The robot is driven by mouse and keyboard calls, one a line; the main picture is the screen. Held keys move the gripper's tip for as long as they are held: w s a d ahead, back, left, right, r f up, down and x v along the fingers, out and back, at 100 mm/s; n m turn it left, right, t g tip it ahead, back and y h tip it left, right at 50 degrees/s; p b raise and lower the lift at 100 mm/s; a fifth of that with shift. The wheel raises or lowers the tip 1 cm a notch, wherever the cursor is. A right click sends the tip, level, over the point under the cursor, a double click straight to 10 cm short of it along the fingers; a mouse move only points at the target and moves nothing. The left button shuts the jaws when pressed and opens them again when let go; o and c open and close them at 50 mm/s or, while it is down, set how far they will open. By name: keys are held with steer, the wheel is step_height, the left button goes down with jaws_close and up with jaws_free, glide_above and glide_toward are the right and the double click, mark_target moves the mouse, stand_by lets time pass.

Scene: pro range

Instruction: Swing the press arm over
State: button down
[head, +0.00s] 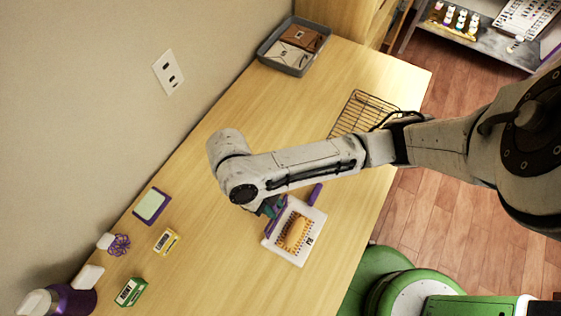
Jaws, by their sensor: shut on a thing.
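A small press (297,256) with a white base sits on the wooden table below my wrist. A tan oblong piece lies on a brown toothed plate on it. A purple bar (315,194) sticks out at the upper right of the base. A purple press arm (275,229) shows along the upper left side of the base. My gripper (271,208) is at the upper end of this arm and is shut on it. My wrist hides most of the fingers and the exact grip.
A wire rack (362,112) lies near the table's right edge. A grey tray (278,57) with flat items stands at the far end. The table between is clear.

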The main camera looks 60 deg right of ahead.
steer(key=shift+w+f+g, duration=0.15)
steer(key=shift+w+g, duration=0.6)
steer(key=shift+w, duration=0.1)
steer(key=shift+w+f+g, duration=0.1)
steer(key=shift+w+g, duration=0.65)
steer(key=shift+w, duration=0.1)
steer(key=shift+f, duration=0.1)
steer(key=shift+w+f+g+b, duration=0.15)
steer(key=shift+w+f+g, duration=0.1)
steer(key=shift+w+g, duration=0.35)
steer(key=shift+w+f+g+b, duration=0.15)
steer(key=shift+w+f+g, duration=0.05)
steer(key=shift+w+g, duration=0.4)
steer(key=c, duration=1.2)
jaws_free()
